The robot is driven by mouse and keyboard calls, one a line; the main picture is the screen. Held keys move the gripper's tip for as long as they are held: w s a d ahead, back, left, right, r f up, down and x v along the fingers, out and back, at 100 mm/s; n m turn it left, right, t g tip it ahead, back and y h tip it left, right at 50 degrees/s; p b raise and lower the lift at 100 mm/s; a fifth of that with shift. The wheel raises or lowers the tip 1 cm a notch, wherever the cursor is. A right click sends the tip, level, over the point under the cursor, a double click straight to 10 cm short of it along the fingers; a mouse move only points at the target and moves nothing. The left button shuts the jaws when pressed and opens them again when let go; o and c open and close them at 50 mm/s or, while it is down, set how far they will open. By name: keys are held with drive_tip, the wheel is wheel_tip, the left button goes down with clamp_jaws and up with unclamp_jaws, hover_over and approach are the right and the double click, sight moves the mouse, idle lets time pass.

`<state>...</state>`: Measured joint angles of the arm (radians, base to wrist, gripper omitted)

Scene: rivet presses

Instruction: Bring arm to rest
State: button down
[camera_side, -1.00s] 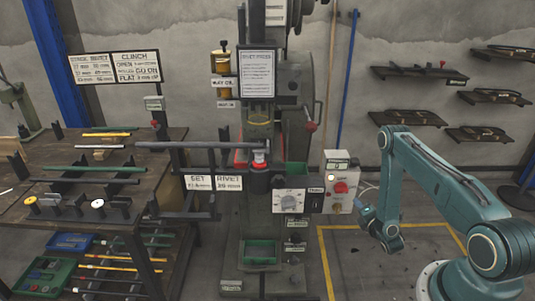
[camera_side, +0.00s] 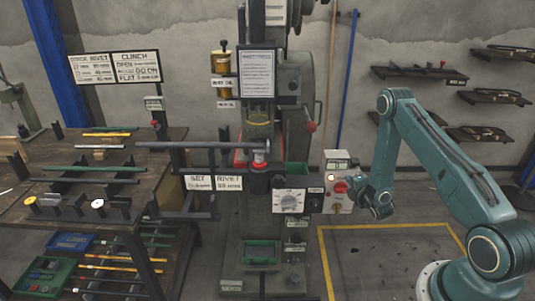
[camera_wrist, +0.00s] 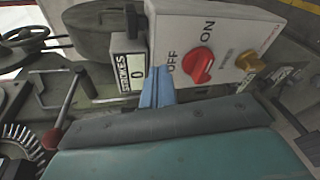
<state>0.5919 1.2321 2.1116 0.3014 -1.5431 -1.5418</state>
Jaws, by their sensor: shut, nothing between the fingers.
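My gripper (camera_side: 353,190) is at the end of the teal arm at right, in front of the right edge of the white control box (camera_side: 330,200). Its blue fingers (camera_wrist: 158,86) are closed together with nothing between them. In the wrist view they overlap the lower edge of the box, beside the red ON/OFF knob (camera_wrist: 198,65); whether they touch the box I cannot tell. The strokes counter (camera_wrist: 130,65) reads 0. The rivet press (camera_side: 272,110) stands left of the arm, with a long dark bar (camera_side: 195,145) across its anvil.
A workbench (camera_side: 110,165) with rods and fixtures is at left. A yellow floor outline (camera_side: 385,225) lies beneath the arm. Wall shelves (camera_side: 495,97) with dark parts are behind it at right. The air above the arm is clear.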

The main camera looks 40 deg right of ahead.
drive_tip(key=w+r, duration=0.1)
drive_tip(key=r, duration=0.1)
drive_tip(key=w+r+m, duration=0.1)
drive_tip(key=r, duration=0.1)
drive_tip(key=w+a+r+m+g, duration=0.1)
drive_tip(key=r, duration=0.1)
drive_tip(key=shift+w+r, duration=0.25)
drive_tip(key=shift+r, duration=0.15)
drive_tip(key=s+a+r+m+g+y, duration=0.1)
drive_tip(key=s+a+r+m+y, duration=0.25)
drive_tip(key=a+r, duration=0.65)
drive_tip(key=s+a+r+m+g+y, duration=0.2)
drive_tip(key=a+r+m, duration=0.4)
drive_tip(key=r, duration=0.6)
drive_tip(key=s+a+r+m+g+y, duration=0.1)
drive_tip(key=s+a+r, duration=0.1)
drive_tip(key=s+a, duration=0.2)
drive_tip(key=s+a+r+g+y, duration=0.1)
drive_tip(key=s+a, duration=0.4)
drive_tip(key=s, duration=0.5)
drive_tip(key=s+a+r+m+g+y, duration=0.1)
drive_tip(key=s+a, duration=0.3)
drive_tip(key=s, duration=0.4)
drive_tip(key=shift+a+r+m, duration=0.25)
drive_tip(key=shift+r+m, duration=0.1)
drive_tip(key=shift+r, duration=0.5)
